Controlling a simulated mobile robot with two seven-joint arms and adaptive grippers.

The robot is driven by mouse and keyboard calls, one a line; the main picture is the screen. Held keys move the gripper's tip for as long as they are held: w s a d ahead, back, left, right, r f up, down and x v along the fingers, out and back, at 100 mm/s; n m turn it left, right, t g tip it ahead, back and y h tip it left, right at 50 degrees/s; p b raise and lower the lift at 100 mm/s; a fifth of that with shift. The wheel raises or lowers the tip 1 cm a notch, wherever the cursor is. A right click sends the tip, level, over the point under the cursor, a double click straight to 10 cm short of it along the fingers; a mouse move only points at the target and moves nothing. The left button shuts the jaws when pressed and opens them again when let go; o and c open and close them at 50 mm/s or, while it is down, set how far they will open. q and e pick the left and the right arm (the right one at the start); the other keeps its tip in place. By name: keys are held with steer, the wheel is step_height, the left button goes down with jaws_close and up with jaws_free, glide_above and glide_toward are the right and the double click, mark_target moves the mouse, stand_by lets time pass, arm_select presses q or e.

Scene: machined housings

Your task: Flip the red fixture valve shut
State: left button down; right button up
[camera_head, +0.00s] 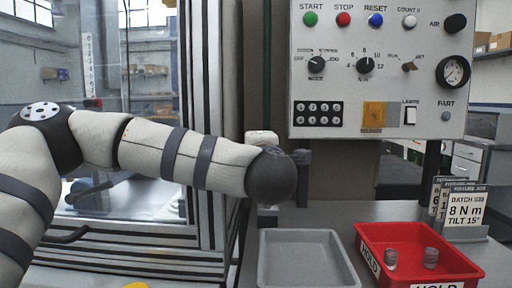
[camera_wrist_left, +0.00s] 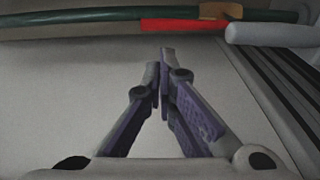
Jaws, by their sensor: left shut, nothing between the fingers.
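The red valve handle (camera_wrist_left: 183,26) shows at the top of the left wrist view. It runs roughly parallel to a dark green pipe (camera_wrist_left: 70,17), beside a brass-coloured valve body (camera_wrist_left: 220,11). My left gripper (camera_wrist_left: 163,72) is shut and empty. Its fingertips point toward the handle and appear below it in the picture, with a visible gap. In the head view my left arm reaches in from the left and hides the gripper and the valve. A dark green pipe (camera_head: 268,60) runs vertically above the arm there. My right gripper is in neither view.
A control panel (camera_head: 425,111) is at the upper right. On the bench are a grey tray (camera_head: 262,284), a red bin (camera_head: 366,236) with two small parts, and sign cards (camera_head: 465,207). In the wrist view a white cylinder (camera_wrist_left: 272,34) lies right of the handle.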

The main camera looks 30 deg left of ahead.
arm_select(q)
steer(key=x, duration=0.5)
steer(key=shift+w+a, duration=0.2)
steer(key=shift+w, duration=0.1)
